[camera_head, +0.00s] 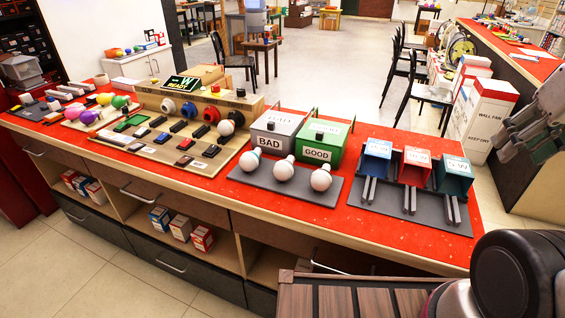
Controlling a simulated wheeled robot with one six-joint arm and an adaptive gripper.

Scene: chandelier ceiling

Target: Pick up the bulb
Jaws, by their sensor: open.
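Three white bulbs lie on a dark grey tray (240,178) in the middle of the red counter: a left bulb (249,161), a middle bulb (284,172) and a right bulb (320,180). Their bases point to the back. My gripper (524,118) shows in part at the right edge, grey and cut off by the frame. It is open and well to the right of the bulbs, above the floor area in the picture. No bulb is at it.
Blue (376,150), red (417,157) and teal (454,166) boxes stand right. A wooden test stand (165,102) and coloured bulbs (120,101) are left.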

